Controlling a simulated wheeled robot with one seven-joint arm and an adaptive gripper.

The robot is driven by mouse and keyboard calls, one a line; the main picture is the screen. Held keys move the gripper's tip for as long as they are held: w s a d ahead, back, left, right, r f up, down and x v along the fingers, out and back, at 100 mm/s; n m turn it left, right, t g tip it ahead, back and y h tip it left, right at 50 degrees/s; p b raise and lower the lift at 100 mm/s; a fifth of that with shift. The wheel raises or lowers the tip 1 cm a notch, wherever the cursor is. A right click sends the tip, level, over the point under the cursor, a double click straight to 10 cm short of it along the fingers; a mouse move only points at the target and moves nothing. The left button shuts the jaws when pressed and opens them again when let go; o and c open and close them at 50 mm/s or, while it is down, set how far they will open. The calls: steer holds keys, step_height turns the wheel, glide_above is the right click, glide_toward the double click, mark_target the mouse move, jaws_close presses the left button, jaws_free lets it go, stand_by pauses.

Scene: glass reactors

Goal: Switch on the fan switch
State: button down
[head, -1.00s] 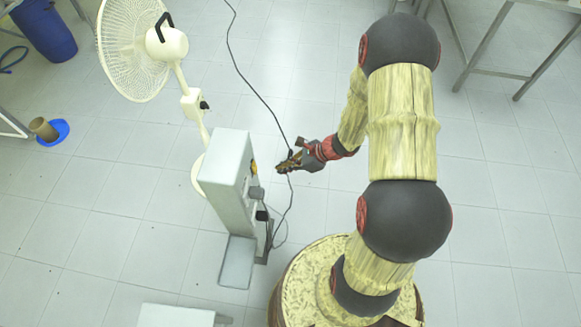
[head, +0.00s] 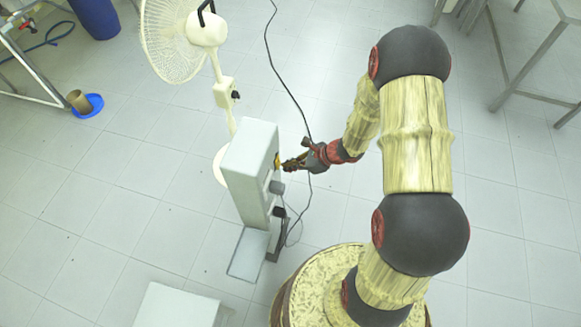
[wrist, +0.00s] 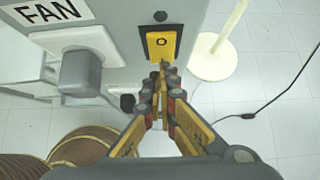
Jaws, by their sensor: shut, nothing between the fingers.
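The fan switch (wrist: 161,45) is a yellow rocker marked "O" in a dark frame on the side of a grey box (head: 250,155). In the head view only a sliver of yellow shows at the box's right face. My gripper (wrist: 163,68) is shut and empty. Its fingertips are at the lower edge of the yellow rocker; I cannot tell whether they touch it. In the head view my gripper (head: 285,165) points left at the box's right face. The white fan (head: 180,38) stands behind the box.
A grey plug (wrist: 88,72) sits in a socket under a "FAN" label (wrist: 50,12), left of the switch. A black cable (head: 292,95) runs across the floor behind my gripper. A white block (head: 178,305) is in front of the box.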

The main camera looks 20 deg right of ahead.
steer(key=shift+w+a+f, duration=0.15)
steer(key=shift+a+f, duration=0.05)
steer(key=shift+a, duration=0.1)
steer(key=shift+r, duration=0.1)
